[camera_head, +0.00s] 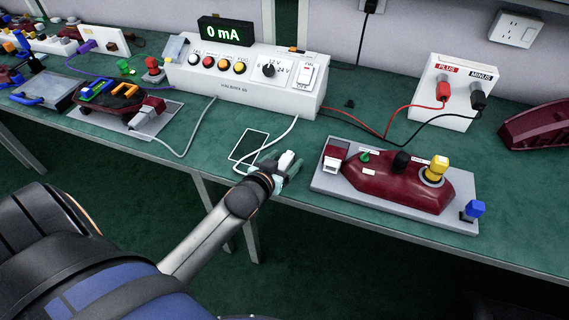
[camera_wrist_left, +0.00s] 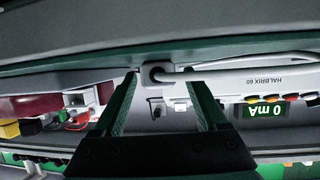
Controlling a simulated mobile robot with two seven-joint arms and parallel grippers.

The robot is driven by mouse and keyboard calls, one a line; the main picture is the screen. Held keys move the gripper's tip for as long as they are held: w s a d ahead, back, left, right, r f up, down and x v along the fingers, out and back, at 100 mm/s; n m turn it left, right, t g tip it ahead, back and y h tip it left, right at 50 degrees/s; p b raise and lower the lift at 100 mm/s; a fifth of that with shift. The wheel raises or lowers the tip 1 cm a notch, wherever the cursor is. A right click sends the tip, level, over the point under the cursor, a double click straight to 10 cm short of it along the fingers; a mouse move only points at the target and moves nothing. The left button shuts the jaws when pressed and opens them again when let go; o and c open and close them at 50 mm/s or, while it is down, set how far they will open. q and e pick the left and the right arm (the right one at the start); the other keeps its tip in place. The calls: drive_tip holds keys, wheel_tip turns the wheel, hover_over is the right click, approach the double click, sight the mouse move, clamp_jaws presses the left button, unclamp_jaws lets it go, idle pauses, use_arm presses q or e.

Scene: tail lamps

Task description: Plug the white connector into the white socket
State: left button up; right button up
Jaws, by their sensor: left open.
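The white connector (camera_head: 286,159) is at the end of a white cable near the bench's front edge. In the left wrist view its cable end (camera_wrist_left: 155,73) shows between the fingertips. My left gripper (camera_head: 289,170) is at the connector with its fingers open; in the left wrist view the fingers (camera_wrist_left: 165,85) stand apart on either side. I cannot tell whether either finger touches it. The white socket (camera_head: 332,163) is below a dark red block at the left end of the right lamp plate, to the right of my gripper. My right gripper is not in view.
The white tester (camera_head: 245,85) stands behind, its display reading 0 mA. The dark red lamp (camera_head: 400,180) sits on a grey plate. A white supply box (camera_head: 447,95) with red and black leads stands behind it.

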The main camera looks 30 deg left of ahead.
use_arm(q)
drive_tip(key=shift+w, duration=0.1)
clamp_jaws()
idle(0.6)
